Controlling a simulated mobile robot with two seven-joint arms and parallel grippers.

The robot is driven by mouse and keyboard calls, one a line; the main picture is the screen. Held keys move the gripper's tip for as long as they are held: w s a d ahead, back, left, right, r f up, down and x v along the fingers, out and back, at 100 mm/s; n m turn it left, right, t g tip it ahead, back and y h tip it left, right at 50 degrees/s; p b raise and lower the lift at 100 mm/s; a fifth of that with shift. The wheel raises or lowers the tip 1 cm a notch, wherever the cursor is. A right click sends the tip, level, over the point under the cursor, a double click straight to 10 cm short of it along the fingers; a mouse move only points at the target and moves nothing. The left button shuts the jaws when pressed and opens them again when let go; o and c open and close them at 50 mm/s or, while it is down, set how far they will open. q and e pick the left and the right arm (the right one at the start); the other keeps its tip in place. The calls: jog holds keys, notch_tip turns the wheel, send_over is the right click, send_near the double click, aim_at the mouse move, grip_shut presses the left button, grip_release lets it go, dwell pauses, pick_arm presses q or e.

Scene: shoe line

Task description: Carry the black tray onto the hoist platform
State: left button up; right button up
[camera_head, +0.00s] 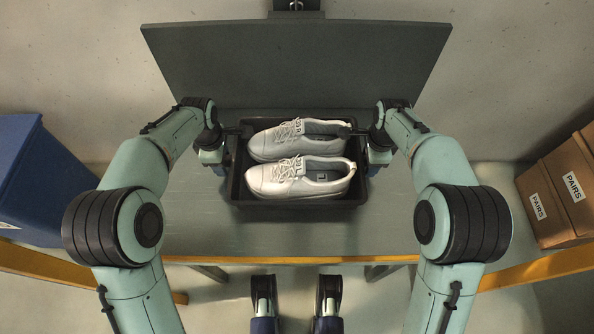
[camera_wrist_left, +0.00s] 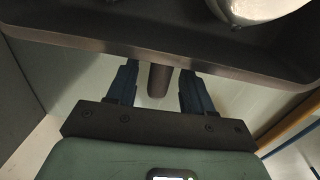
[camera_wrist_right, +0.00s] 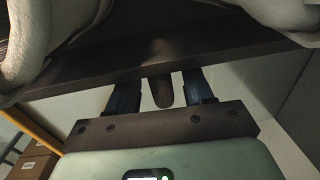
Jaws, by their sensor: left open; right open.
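The black tray (camera_head: 300,203) lies flat on the grey table (camera_head: 270,234) and holds two pale lace-up shoes. My left gripper (camera_head: 228,143) is at the tray's left side. In the left wrist view its open fingers (camera_wrist_left: 158,88) stand either side of a dark peg-like handle (camera_wrist_left: 158,78) below the tray rim. My right gripper (camera_head: 366,143) is at the tray's right side. In the right wrist view its open fingers (camera_wrist_right: 160,92) stand either side of a similar handle (camera_wrist_right: 162,90). A large dark grey panel (camera_head: 296,60), apparently the hoist platform, is behind the tray.
A blue bin (camera_head: 38,175) stands at the left. Cardboard boxes marked PAIRS (camera_head: 565,185) stand at the right. A yellow rail (camera_head: 300,260) runs along the table's near edge. The table in front of the tray is clear.

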pick_arm(q)
jog(key=shift+r, duration=0.1)
pick_arm(e)
jog(key=shift+r, duration=0.35)
pick_arm(q)
notch_tip(320, 180, up, 12)
jog(key=shift+s, duration=0.4)
pick_arm(e)
jog(key=r, duration=1.1)
jog(key=shift+s+r, duration=0.15)
jog(key=shift+s, duration=0.25)
